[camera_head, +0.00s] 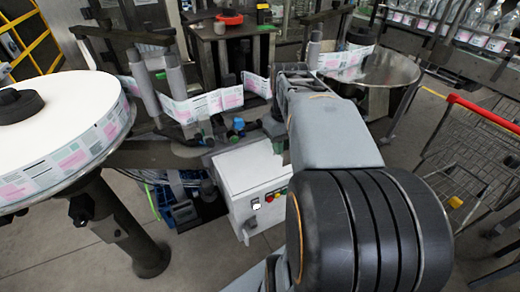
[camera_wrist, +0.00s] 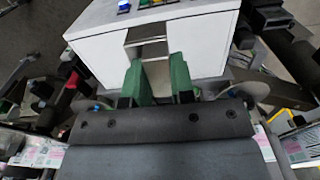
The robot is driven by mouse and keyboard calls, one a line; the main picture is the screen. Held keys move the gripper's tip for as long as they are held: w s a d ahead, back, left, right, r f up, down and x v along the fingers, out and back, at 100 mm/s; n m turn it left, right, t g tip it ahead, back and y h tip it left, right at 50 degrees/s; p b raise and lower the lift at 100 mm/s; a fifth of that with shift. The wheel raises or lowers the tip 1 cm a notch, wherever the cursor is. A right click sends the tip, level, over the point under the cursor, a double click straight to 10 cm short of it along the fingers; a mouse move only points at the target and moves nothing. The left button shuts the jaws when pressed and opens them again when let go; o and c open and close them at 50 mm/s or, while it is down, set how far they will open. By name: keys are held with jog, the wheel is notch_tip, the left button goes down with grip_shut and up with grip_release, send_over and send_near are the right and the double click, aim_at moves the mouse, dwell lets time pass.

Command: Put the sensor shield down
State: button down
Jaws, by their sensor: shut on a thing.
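In the wrist view my gripper (camera_wrist: 158,67) has two green fingers, closed on a pale grey, bent, plate-like piece, which I take as the sensor shield (camera_wrist: 157,77). The piece shows between the fingers and in front of the white control box (camera_wrist: 205,45). I cannot tell whether it touches the box.
A large white label reel (camera_head: 60,110) sits at the left, and a round metal plate (camera_head: 385,68) at the back right. A label web (camera_head: 205,105) runs between rollers. A wire cart (camera_head: 480,150) with a red handle stands at the right. Open floor shows at lower left.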

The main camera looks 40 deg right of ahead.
jog(key=w+f+p, duration=0.1)
jog(key=w+f, duration=0.2)
jog(key=w, duration=0.1)
jog(key=w+d+f, duration=0.1)
jog(key=w+f, duration=0.2)
jog(key=w, duration=0.1)
jog(key=w+f+p, duration=0.1)
jog(key=w+f, duration=0.2)
jog(key=w, duration=0.1)
jog(key=shift+w+d+f+p, duration=0.15)
jog(key=shift+w+d+p, duration=0.15)
jog(key=shift+d+p, duration=0.1)
jog(key=shift+f, duration=1.55)
jog(key=shift+f, duration=0.15)
jog(key=c, duration=1)
grip_release()
